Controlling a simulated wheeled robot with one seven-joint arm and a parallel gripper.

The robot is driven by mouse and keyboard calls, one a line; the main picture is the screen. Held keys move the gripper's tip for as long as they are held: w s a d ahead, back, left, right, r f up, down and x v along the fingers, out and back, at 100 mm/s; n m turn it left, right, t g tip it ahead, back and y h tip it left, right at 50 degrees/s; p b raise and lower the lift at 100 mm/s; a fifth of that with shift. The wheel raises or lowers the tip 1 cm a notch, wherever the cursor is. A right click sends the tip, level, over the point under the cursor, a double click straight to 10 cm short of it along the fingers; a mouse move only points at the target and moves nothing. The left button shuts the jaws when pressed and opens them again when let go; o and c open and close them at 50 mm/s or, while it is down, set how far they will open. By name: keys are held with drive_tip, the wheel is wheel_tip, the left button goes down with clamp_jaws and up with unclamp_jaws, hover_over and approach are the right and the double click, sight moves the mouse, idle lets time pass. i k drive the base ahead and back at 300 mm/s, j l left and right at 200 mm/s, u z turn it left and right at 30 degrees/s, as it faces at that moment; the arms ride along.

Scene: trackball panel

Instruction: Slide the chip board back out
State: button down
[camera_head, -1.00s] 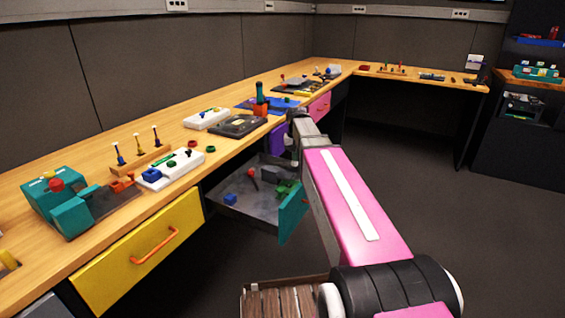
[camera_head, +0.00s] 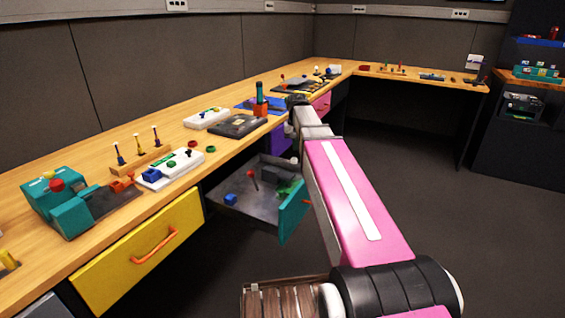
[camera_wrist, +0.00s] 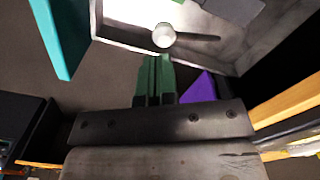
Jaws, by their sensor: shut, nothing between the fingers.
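I cannot tell for sure which item is the chip board. A white board (camera_head: 168,172) with a green strip and a blue block lies near the desk's front edge. A dark panel (camera_head: 237,126) lies farther along the desk. My gripper shows in the wrist view (camera_wrist: 160,62) as two green fingers shut together and empty. They point toward the open drawer with the teal front (camera_head: 293,212). In the head view my arm reaches past this drawer, and its fingers are hard to make out there.
The drawer holds a blue block (camera_head: 231,200) and a green thing. The wrist view shows a white round thing (camera_wrist: 164,36) beyond the fingertips and a purple surface (camera_wrist: 200,88) beside them. A yellow drawer (camera_head: 140,250) is at the left. The floor at right is clear.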

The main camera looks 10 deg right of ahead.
sight(285, 188)
drive_tip(key=k, duration=1)
